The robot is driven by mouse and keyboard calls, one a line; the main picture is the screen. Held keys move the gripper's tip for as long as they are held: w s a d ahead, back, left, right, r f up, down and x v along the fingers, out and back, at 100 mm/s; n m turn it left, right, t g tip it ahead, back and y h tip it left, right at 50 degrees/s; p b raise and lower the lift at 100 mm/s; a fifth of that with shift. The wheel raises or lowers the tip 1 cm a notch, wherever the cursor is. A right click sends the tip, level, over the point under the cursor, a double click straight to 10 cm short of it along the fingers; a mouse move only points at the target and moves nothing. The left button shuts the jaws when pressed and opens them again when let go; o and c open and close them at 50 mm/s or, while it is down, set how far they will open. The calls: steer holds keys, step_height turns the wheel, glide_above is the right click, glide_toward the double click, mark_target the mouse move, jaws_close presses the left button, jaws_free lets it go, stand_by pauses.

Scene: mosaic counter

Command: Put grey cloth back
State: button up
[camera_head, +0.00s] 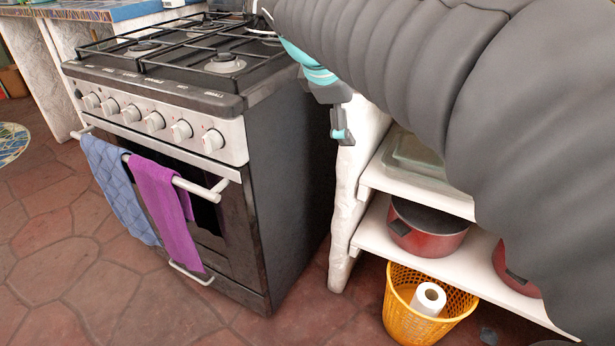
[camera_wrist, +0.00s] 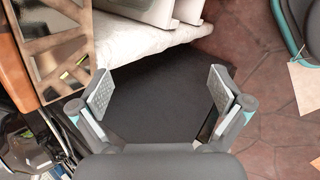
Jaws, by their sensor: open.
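No cloth that is plainly grey shows. A blue patterned cloth (camera_head: 117,187) and a purple cloth (camera_head: 167,212) hang side by side over the oven door handle (camera_head: 180,182). A small dark grey thing (camera_head: 488,336) lies on the floor at the bottom edge of the head view; I cannot tell what it is. My gripper (camera_wrist: 160,88) is open and empty in the wrist view, its two pads wide apart, with a dark flat surface beyond them. In the head view, part of my gripper (camera_head: 341,125) shows beside the stove's right side, below my arm.
The stove (camera_head: 290,170) stands left of white shelves (camera_head: 375,240) holding a red pot (camera_head: 428,228). A yellow basket (camera_head: 402,322) with a paper roll (camera_head: 428,298) stands on the floor. My arm hides much of the right side. Tiled floor (camera_head: 60,260) is clear at left.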

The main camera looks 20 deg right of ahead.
steer(key=s+a+f+m+t+y, duration=0.1)
steer(key=s+a+f+m+y, duration=0.2)
steer(key=s+a+f+m, duration=0.2)
steer(key=s+a+f+m+t+y, duration=0.1)
steer(key=s+a+f+m+y, duration=0.2)
steer(key=f, duration=0.8)
steer(key=s+a+m, duration=0.2)
steer(key=s, duration=0.2)
steer(key=shift+a, duration=0.35)
steer(key=shift+s, duration=0.1)
step_height(320, 180, up, 2)
steer(key=shift+r+p, duration=0.1)
steer(key=shift+p, duration=1.1)
